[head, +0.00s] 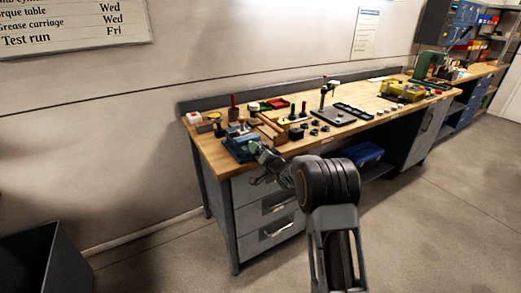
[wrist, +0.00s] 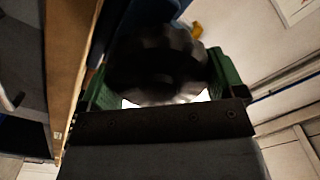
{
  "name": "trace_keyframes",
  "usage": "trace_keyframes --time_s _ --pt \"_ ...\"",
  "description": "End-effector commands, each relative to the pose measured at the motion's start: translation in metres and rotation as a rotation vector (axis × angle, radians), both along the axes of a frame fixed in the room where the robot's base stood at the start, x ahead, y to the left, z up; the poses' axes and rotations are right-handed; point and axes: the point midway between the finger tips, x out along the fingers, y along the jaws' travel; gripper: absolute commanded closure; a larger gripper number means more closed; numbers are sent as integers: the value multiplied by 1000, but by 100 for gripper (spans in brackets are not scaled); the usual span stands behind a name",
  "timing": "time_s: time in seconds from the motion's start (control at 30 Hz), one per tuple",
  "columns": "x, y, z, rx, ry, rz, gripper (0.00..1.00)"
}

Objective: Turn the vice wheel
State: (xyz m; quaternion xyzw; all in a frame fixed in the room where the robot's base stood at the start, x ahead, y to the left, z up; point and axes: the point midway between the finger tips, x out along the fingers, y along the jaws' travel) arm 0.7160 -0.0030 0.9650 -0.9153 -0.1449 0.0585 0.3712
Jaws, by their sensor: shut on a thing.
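The blue vice (head: 236,148) is at the near left corner of the wooden bench. My gripper (head: 255,149) reaches the front of the vice from the right in the head view. In the wrist view, my gripper (wrist: 162,82) has its green fingers on either side of a dark, rounded, lobed wheel (wrist: 158,58) and is shut on it. The wheel's lower edge looks bright and shiny. The wheel is hidden behind my gripper in the head view. How far it is turned cannot be told.
The wooden bench (head: 375,103) carries several tools, a drill stand (head: 325,103) and dark trays (head: 352,110). Grey drawers (head: 268,210) stand below the vice. A dark bin (head: 48,262) is at the lower left. The floor before the bench is clear.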

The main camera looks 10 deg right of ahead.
Motion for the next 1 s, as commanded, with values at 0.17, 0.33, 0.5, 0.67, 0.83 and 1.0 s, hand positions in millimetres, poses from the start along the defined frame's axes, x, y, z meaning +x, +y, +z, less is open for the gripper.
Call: trace_keyframes --time_s 0.17,0.33,0.5,0.67,0.83,1.0 --pt "-1 -1 -2 137 52 -1 35" --pt "-1 -1 -3 244 87 -1 35" --pt "-1 -1 -4 321 111 -1 35" --pt "-1 -1 -5 368 126 -1 35" --pt "-1 -1 -5 390 135 -1 35" --pt "-1 0 -6 397 137 -1 35"
